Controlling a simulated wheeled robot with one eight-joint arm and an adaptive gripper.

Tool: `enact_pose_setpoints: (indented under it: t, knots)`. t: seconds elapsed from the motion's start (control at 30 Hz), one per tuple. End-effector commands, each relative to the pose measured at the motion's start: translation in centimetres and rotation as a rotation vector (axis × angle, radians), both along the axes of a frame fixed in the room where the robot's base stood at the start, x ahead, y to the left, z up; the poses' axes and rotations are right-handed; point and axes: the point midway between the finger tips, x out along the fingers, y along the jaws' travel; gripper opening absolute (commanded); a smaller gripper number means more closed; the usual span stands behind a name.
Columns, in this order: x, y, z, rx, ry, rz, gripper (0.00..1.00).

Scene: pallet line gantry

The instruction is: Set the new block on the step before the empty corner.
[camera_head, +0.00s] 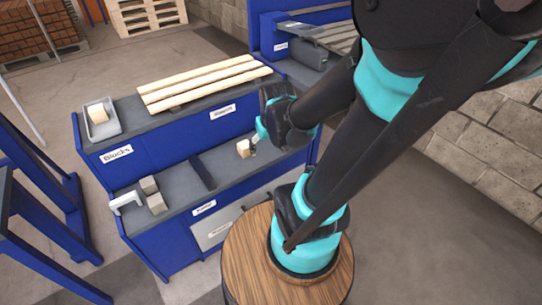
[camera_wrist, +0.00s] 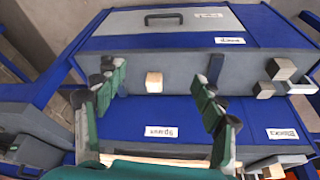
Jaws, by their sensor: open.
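A pale wooden block (camera_head: 243,148) rests on the grey lower step (camera_head: 222,168) of the blue bench, right of a dark bar (camera_head: 202,172). In the wrist view the block (camera_wrist: 153,82) shows between and beyond my spread fingers. My gripper (camera_head: 258,138) is open beside this block; its fingers also show in the wrist view (camera_wrist: 158,90). I cannot tell whether a finger touches the block. Two grey-brown blocks (camera_head: 152,195) stand at the step's left end beside a pale angled piece (camera_head: 126,201). Another pale block (camera_head: 97,114) sits in a grey tray (camera_head: 115,126) labelled Blocks.
Several long pale boards (camera_head: 200,80) lie on the bench's upper level behind the step. A round wooden-topped stand (camera_head: 245,265) is in front. A blue frame (camera_head: 35,190) stands at left. Floor is open between the bench and the right wall (camera_head: 490,150).

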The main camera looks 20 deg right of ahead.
Motion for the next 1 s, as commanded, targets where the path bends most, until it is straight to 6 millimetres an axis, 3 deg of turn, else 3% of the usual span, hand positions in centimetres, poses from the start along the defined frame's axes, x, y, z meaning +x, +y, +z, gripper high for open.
enact_pose_setpoints:
  t: [0.03,0.17,0.2,0.37,0.47,0.7,1.0]
  knots:
    - [-1.2,-0.1,-0.3,0.003,-0.011,-0.010,0.70]
    - [-2.8,-0.1,-0.9,0.007,-0.031,-0.025,0.70]
    - [-3.1,-0.1,-1.0,0.009,-0.034,-0.028,0.74]
    - [-2.1,-0.1,-0.6,0.021,-0.026,-0.071,0.74]
    - [0.1,0.0,0.1,0.041,-0.005,-0.143,0.74]
    - [7.4,0.6,1.1,0.096,0.066,-0.405,0.74]
    - [16.6,1.8,-0.4,0.133,0.136,-0.746,0.74]
